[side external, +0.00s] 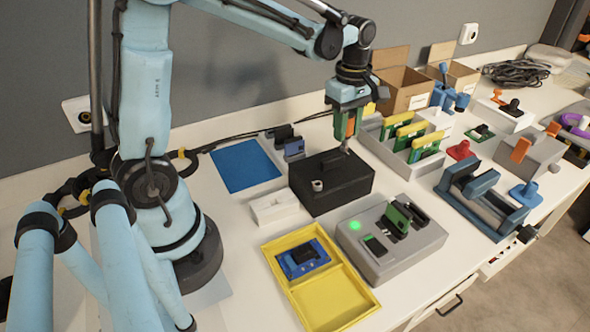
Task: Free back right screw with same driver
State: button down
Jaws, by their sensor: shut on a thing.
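My gripper (347,122) hangs pointing down over the back right part of a black box (330,192). It is shut on a driver (350,127), which shows as an orange piece between the fingers. The driver's lower end (344,148) is at or just above the box top near its back right corner; I cannot tell whether it touches. The back right screw is hidden or too small to make out there. A small grey round piece (317,185) stands on the box top at the front left.
A grey fixture (375,268) with a lit green lamp and a yellow tray (350,316) holding a blue board (302,258) stand in front. A white block (273,208) and blue mat (243,165) lie left. A rack of green-yellow boards (405,140) stands close right, cartons (405,90) behind.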

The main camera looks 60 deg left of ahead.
jog(key=n, duration=1.4)
jog(key=shift+n, duration=0.3)
jog(key=shift+m, duration=0.9)
jog(key=shift+r, duration=0.1)
jog(key=shift+r, duration=2.15)
